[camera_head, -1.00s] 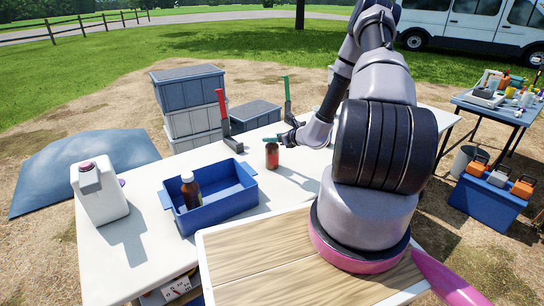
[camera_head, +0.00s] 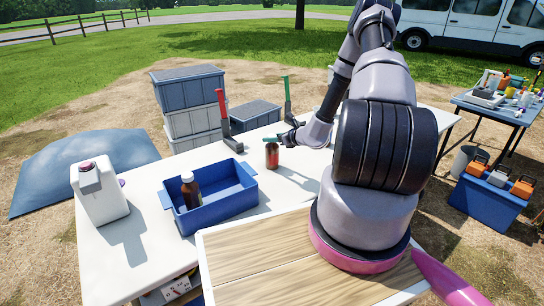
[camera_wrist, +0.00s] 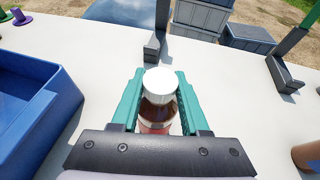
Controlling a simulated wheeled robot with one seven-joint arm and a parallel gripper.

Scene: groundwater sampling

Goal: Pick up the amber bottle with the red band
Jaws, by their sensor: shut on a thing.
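An amber bottle with a red band (camera_head: 272,156) stands upright on the white table, right of the blue tray. In the wrist view, the bottle (camera_wrist: 158,100) shows its white cap and a reddish band low down. My gripper (camera_wrist: 158,92) has its green fingers on both sides of the bottle, below the cap, and is shut on it. In the head view, my gripper (camera_head: 272,140) reaches the bottle from the right. Whether the base of the bottle touches the table is hard to tell.
A blue tray (camera_head: 252,190) holds another amber bottle (camera_head: 190,190). A white jug (camera_head: 98,192) stands at the table's left. Upright stands with red (camera_head: 221,103) and green (camera_head: 287,88) handles are at the back edge. A brown object (camera_wrist: 308,156) shows at the wrist view's right edge.

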